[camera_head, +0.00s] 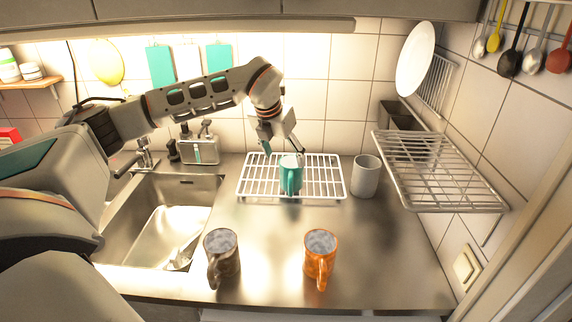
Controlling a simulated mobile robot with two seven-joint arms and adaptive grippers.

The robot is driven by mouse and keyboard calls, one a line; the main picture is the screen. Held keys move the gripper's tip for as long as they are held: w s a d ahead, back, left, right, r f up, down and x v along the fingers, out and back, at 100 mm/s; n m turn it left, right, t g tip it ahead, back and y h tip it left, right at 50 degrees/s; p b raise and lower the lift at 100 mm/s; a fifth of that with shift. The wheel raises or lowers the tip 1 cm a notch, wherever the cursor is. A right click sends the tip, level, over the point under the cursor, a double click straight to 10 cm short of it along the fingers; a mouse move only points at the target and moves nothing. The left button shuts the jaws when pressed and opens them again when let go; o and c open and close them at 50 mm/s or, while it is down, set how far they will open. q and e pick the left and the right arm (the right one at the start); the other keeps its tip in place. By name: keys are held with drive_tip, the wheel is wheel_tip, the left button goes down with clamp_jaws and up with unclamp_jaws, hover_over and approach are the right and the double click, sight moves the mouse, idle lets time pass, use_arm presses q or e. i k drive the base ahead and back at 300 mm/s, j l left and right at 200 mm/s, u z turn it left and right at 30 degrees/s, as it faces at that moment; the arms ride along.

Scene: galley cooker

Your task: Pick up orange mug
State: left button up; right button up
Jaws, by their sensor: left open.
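The orange mug (319,262) stands upright on the steel counter near its front edge, with its handle towards me. My left gripper (283,146) is at the back of the counter, above and behind a teal mug (290,178) on the wire rack. It is open, and its fingers point down. It is well behind the orange mug and apart from it. Whether a finger touches the teal mug cannot be told. My right gripper is not in view.
A dark brown mug (222,261) stands left of the orange mug. A grey cup (365,177) stands right of the wire rack (322,181). The sink (160,225) lies at left. A wall-mounted dish rack (440,180) juts out at right. The counter between mugs and rack is clear.

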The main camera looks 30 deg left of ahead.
sight(320, 245)
drive_tip(key=k, duration=1)
